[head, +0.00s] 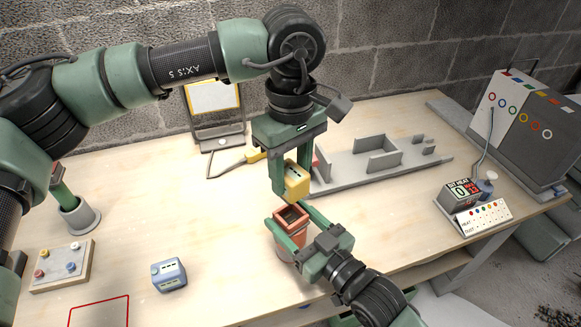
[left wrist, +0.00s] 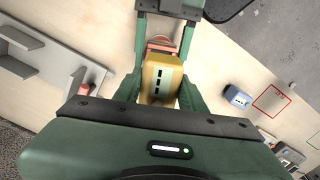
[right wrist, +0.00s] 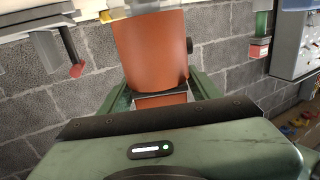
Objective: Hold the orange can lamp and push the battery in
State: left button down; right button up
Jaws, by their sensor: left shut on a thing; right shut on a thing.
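My left gripper (head: 292,184) is shut on a yellow battery (head: 298,181) with dark marks on its face, pointing down. The battery also shows between the fingers in the left wrist view (left wrist: 160,78). Just below it, the orange can lamp (head: 290,240) stands with its square open top facing up. My right gripper (head: 287,222) is shut around the lamp from the front right. The lamp's orange side fills the middle of the right wrist view (right wrist: 151,48). The battery appears above the opening, apart from it; its lower end is partly close to the rim. The lamp's base is partly hidden.
A grey rack (head: 345,178) lies behind on the right. A blue-grey block (head: 169,275), a button board (head: 62,266) and a red outline (head: 99,312) are at the left front. A labelled display box (head: 462,201) and a large grey unit (head: 520,115) stand at the right.

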aim_at(291, 170)
pick_arm(q)
jog(key=shift+f, duration=0.1)
jog(key=shift+f, duration=2.8)
jog(key=shift+f, duration=0.45)
pick_arm(e)
jog(key=shift+f, duration=0.1)
pick_arm(q)
jog(key=c, duration=0.7)
grip_release()
jog(key=shift+c, duration=0.2)
notch_tip(291, 170, up, 12)
